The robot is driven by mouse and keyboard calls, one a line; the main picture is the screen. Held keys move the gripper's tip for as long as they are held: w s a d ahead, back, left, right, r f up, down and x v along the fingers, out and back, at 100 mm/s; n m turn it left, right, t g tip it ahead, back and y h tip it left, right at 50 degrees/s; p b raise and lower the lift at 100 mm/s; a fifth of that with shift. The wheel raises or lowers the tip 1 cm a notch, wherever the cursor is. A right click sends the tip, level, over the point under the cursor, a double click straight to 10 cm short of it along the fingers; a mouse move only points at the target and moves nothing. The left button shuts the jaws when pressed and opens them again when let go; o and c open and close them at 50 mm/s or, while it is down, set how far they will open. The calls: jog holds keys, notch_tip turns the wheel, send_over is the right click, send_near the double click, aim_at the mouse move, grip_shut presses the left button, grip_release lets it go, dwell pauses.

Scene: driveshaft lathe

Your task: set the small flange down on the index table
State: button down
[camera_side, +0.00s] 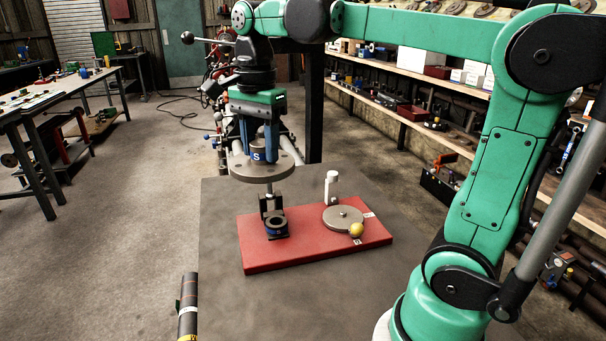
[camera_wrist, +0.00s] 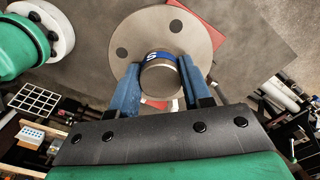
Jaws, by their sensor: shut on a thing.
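My gripper (camera_side: 258,140) is shut on the small flange (camera_side: 262,173), a grey disc with bolt holes and a hub with a blue band marked S. The flange hangs roughly level, above the left part of a red base plate (camera_side: 310,256). In the wrist view, the blue fingers of my gripper (camera_wrist: 161,85) are on both sides of the hub of the flange (camera_wrist: 197,30). A round grey disc, which looks like the index table (camera_side: 335,222), lies on the base plate, right of and lower than the flange. Its top is bare except for a small centre pin.
A dark cylinder (camera_side: 188,308) is at the bench's front left.

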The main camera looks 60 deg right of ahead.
jog(key=s+d+m, duration=0.2)
jog(key=d+m, duration=0.3)
jog(key=d, duration=0.3)
jog(key=r+m, duration=0.1)
jog(key=m, duration=0.5)
send_over(343, 212)
notch_tip(343, 212, down, 19)
jog(key=shift+f, duration=0.1)
jog(key=shift+c, duration=2)
grip_release()
jog(key=shift+f, duration=0.1)
